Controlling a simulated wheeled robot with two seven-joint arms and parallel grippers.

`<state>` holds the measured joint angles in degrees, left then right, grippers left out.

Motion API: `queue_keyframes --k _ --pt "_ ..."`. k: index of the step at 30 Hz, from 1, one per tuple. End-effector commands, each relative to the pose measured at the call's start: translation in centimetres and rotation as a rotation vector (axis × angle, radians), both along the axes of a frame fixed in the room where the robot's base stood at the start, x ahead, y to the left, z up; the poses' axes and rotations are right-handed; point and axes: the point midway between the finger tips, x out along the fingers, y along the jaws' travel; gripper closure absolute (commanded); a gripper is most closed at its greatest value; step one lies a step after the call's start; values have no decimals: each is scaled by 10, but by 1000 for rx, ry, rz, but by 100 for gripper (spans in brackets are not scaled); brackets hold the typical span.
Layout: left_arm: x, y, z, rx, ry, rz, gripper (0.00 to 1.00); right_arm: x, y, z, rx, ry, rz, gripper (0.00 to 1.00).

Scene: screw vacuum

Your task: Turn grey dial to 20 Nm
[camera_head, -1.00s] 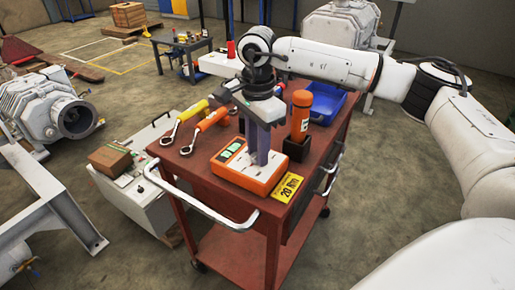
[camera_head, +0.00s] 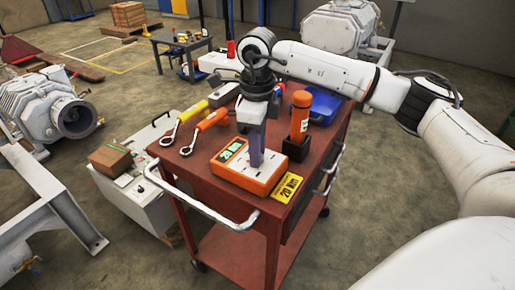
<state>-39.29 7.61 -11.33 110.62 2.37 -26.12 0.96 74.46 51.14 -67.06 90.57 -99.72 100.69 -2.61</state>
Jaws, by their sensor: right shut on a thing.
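An orange box with a white top (camera_head: 262,178) and a small green display (camera_head: 231,151) lies on the red cart. My right gripper (camera_head: 256,163) points straight down onto the box's top, its fingers shut. The grey dial itself is hidden between and behind the fingers. A yellow sign reading "20 Nm" (camera_head: 287,187) lies at the cart's front right edge, beside the box. My left gripper is not in view.
The red cart top (camera_head: 195,166) also bears a yellow-handled wrench (camera_head: 187,119), an orange-handled wrench (camera_head: 207,123), an orange cylinder (camera_head: 300,115) in a black holder (camera_head: 296,149), and a blue bin (camera_head: 326,104). The cart's front left top is bare.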

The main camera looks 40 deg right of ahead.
Motion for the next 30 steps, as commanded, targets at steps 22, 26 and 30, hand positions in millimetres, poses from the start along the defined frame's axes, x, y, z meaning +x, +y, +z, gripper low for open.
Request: queue_keyframes --k 22,26,30 --pt "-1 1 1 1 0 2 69 1 0 2 -1 -4 -119 98" --pt "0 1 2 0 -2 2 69 1 -1 2 -1 -4 -119 65" --pt "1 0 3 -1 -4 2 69 1 0 1 0 -3 -118 56"
